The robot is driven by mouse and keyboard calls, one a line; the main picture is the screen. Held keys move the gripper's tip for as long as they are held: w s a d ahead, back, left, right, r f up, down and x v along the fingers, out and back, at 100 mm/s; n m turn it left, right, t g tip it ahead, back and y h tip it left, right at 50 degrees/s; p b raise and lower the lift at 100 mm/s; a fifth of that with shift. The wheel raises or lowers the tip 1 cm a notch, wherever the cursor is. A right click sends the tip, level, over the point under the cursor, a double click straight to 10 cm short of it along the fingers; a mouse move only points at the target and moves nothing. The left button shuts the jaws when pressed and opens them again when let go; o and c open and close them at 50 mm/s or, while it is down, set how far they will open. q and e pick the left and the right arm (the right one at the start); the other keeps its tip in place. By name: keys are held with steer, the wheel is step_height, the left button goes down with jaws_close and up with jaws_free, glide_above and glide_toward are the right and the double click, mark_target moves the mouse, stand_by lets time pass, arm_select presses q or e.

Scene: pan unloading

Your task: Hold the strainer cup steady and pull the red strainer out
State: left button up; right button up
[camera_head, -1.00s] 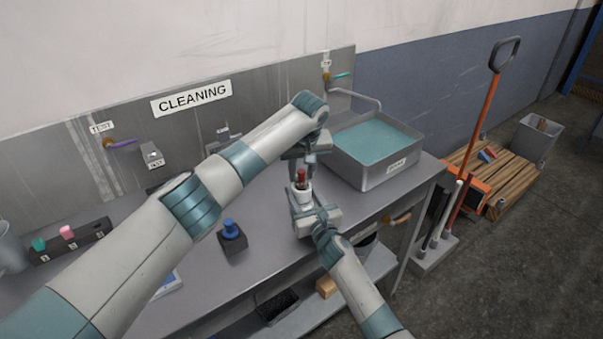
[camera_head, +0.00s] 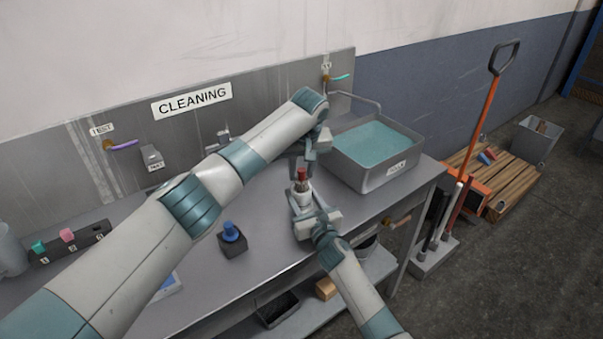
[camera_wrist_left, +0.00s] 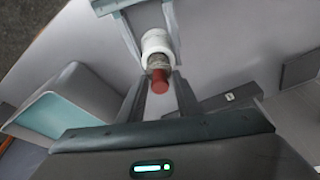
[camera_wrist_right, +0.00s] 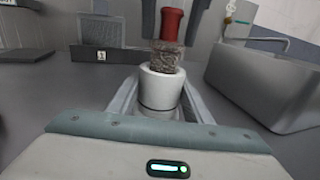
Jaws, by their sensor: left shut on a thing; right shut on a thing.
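The red strainer (camera_wrist_right: 171,25) has a red handle above a grey mesh body. It stands roughly upright in the white strainer cup (camera_wrist_right: 160,88), with much of the mesh showing above the rim and its lower end hidden inside. My right gripper (camera_head: 301,200) is shut around the cup and holds it above the bench. My left gripper (camera_head: 299,165) is above it, shut on the strainer's red handle (camera_head: 302,174). The handle shows between its fingers in the left wrist view (camera_wrist_left: 160,82), with the cup beyond.
A grey basin (camera_head: 372,178) of teal liquid stands just right of the grippers. A black block with a blue-topped piece (camera_head: 231,232) stands on the bench to the left. A dark rack (camera_head: 75,245) with coloured pieces lies at far left. The bench's front edge is near.

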arm_select(q)
steer(key=shift+r, duration=2.35)
arm_select(e)
steer(key=o, duration=1.2)
steer(key=shift+o, duration=0.2)
steer(key=v, duration=1.2)
steer(key=shift+f, duration=0.15)
